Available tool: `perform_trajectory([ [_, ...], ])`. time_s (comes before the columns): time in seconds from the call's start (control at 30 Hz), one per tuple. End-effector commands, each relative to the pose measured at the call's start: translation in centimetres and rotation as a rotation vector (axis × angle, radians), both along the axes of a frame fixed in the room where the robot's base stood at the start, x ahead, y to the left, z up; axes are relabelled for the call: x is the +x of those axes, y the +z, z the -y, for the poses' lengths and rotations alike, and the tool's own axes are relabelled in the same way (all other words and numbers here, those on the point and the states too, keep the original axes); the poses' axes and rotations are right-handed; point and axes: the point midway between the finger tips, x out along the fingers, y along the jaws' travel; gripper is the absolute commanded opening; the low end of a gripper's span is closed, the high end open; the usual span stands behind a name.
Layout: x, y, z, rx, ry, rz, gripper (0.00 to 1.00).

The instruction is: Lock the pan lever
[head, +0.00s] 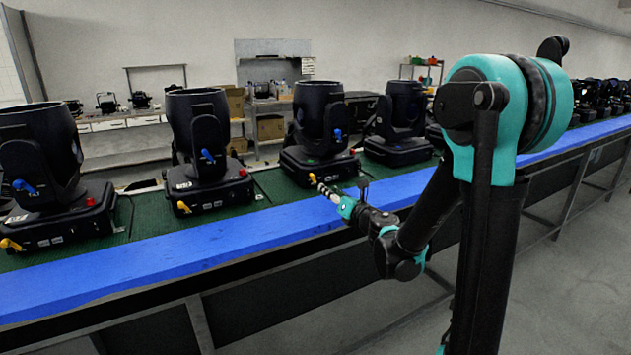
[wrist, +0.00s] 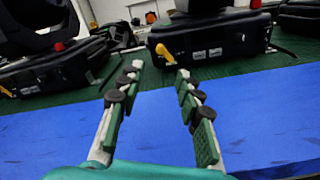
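A black moving-head light (head: 322,122) stands on the green belt, with a blue lever (head: 337,134) on its yoke. A small yellow lever (head: 312,177) sticks out at the front left corner of its base. In the wrist view a yellow lever (wrist: 163,52) shows at the left corner of a black base (wrist: 212,42), pointing up and left. My gripper (wrist: 160,69) is open and empty, its two fingers apart. The lever appears beyond and between the fingertips, with no visible contact. In the head view my gripper (head: 322,186) is in front of that light's base.
A blue rail (head: 170,256) runs along the front of the green belt (head: 270,184). Similar lights stand to the left (head: 202,150) and right (head: 400,125), with yellow and blue levers on those at left. Another black base (wrist: 50,72) is close on the left in the wrist view.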

Motion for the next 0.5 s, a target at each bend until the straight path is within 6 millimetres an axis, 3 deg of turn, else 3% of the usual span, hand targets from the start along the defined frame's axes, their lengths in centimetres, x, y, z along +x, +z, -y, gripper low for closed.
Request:
perform_trajectory([
  [0.3,5.2,0.0,-3.5,0.001,0.0,-0.001,0.35],
  [0.5,7.5,0.0,-5.1,0.002,0.0,0.0,0.35],
])
